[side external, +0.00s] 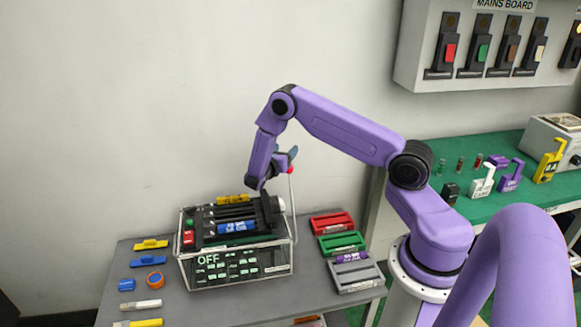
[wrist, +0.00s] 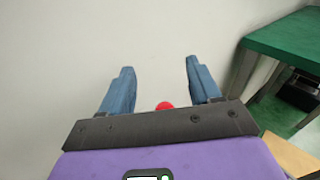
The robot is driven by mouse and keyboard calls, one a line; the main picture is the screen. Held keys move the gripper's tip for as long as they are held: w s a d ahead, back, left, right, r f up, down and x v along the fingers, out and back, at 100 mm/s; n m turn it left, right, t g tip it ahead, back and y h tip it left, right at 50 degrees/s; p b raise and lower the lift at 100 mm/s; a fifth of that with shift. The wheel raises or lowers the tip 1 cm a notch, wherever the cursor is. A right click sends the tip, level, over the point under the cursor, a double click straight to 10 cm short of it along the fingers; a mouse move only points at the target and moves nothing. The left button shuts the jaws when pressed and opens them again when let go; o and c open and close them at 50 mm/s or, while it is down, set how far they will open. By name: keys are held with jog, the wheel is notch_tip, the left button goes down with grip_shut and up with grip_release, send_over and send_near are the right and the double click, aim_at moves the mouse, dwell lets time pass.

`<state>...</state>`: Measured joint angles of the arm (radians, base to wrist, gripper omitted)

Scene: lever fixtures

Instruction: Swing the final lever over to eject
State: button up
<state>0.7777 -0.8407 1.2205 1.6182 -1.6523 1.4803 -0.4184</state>
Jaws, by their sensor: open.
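The lever (side external: 292,196) is a thin pale rod with a red knob, standing nearly upright at the right side of the clear-cased machine (side external: 236,262). Its red knob (wrist: 164,105) shows in the wrist view close to the palm, between the bases of my fingers. My gripper (wrist: 158,68) is open, with blue fingers spread on either side. In the side view my gripper (side external: 289,156) is at the knob. I cannot tell whether a finger touches it. The machine's front reads OFF.
The grey table (side external: 225,312) carries yellow, blue and orange small parts at left. Red (side external: 332,222), green (side external: 341,242) and grey (side external: 354,273) trays stand at right. A green bench (side external: 450,155) with several levers is behind my arm.

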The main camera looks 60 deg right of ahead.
jog(key=d+f, duration=0.1)
jog(key=d+f+n, duration=0.1)
jog(key=shift+w+d+f+h, duration=0.1)
jog(key=shift+d+f+h, duration=0.05)
jog(key=shift+d+h, duration=0.15)
notch_tip(320, 180, down, 7)
jog(key=shift+w+d, duration=0.15)
jog(key=shift+d, duration=0.85)
jog(key=shift+w+d, duration=0.15)
jog(key=shift+d, duration=0.35)
